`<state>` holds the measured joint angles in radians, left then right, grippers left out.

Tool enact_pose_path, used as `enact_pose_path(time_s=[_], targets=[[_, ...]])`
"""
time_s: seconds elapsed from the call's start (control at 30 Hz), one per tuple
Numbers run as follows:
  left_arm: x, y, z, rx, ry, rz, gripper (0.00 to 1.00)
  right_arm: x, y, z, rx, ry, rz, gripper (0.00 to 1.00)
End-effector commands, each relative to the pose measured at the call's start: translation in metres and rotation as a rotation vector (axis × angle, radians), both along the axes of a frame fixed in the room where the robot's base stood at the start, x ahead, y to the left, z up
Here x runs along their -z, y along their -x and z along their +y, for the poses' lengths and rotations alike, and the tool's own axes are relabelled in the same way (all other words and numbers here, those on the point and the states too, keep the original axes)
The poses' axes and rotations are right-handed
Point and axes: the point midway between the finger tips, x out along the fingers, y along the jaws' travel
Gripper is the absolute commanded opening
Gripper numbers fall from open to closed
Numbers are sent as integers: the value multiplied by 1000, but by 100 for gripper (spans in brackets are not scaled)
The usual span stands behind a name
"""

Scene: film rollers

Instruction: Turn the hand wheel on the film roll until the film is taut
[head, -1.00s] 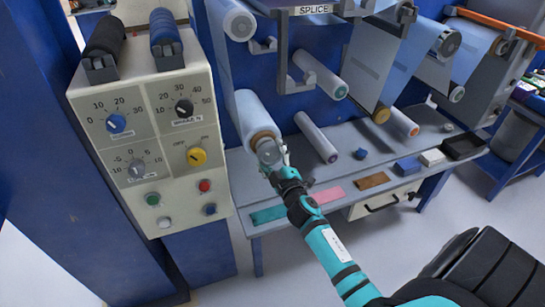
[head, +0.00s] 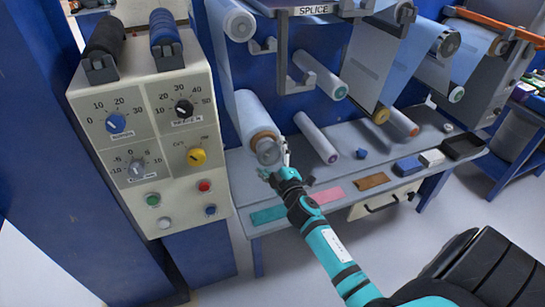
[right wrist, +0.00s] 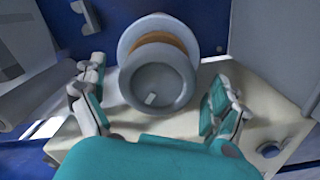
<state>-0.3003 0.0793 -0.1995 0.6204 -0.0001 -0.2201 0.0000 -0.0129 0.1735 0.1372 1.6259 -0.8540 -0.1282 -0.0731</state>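The film roll (head: 254,113) is a pale roll on the blue machine, with a brown core ring and a grey round hand wheel (head: 268,151) on its near end. My right gripper (head: 274,166) is at the hand wheel. In the right wrist view the hand wheel (right wrist: 158,86) faces the camera, with a small light mark on its face. The fingers of my right gripper (right wrist: 158,108) stand apart on both sides of it, and gaps show between them and the wheel. My left gripper is not in view.
A control box (head: 150,135) with knobs and buttons stands left of the roll. A grey bench (head: 236,190) below carries coloured strips and small boxes. A white roller (head: 316,138) lies close to the right of my gripper.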

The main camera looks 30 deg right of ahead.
Motion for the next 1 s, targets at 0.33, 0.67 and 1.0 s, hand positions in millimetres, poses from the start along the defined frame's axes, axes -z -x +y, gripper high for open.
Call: enact_pose_path(time_s=[0.33,0.67,1.0], targets=[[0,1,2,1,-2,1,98,1,13,3,1,-1,0,98],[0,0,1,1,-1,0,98,1,80,19,1,-4,2,98],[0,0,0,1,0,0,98,0,116,27,1,0,0,98]])
